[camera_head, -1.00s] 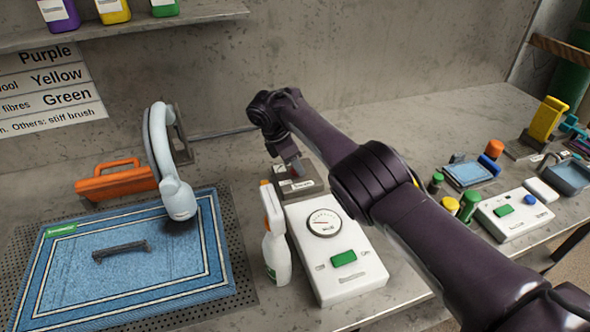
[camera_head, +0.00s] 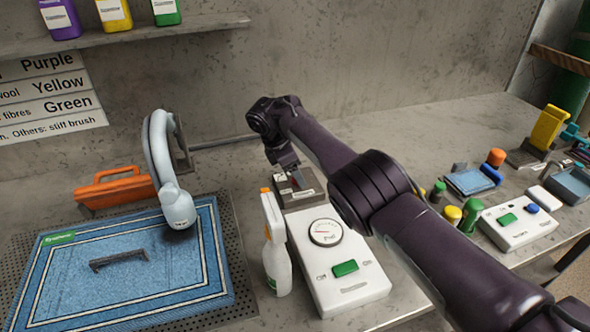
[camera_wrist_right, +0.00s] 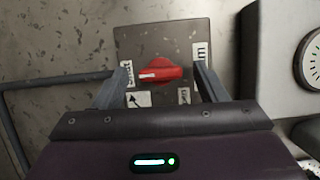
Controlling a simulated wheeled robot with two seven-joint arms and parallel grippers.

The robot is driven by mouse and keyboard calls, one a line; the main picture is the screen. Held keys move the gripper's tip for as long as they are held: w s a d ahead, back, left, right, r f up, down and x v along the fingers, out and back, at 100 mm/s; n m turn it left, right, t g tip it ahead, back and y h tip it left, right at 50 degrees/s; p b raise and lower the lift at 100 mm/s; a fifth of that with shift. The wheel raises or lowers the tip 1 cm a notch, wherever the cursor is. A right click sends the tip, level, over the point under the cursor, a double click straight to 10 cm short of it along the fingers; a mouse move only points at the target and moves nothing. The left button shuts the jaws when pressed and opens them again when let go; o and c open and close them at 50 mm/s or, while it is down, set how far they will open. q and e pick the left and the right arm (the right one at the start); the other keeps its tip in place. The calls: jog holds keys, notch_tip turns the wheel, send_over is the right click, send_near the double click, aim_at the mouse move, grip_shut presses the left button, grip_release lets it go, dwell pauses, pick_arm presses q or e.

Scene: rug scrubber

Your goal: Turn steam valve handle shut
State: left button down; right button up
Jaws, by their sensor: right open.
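The steam valve is a red handle (camera_wrist_right: 160,72) on a grey plate (camera_wrist_right: 140,40). The handle lies crosswise in the right wrist view, with a white mark at its left end by a partly hidden label. My right gripper (camera_wrist_right: 158,78) is open, with one finger on each side of the handle and a visible gap to it on both sides. My left gripper is not in view.
A white gauge box (camera_head: 341,275) stands close in front of the valve, and a spray bottle (camera_head: 274,250) beside it. A blue rug (camera_head: 130,265) with a pale hose-like scrubber (camera_head: 160,160) is at left. Several small items and another white box (camera_head: 518,220) stand at right.

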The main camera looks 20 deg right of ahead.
jog(key=v, duration=0.7)
jog(key=shift+a+r, duration=0.2)
jog(key=shift+r, duration=0.15)
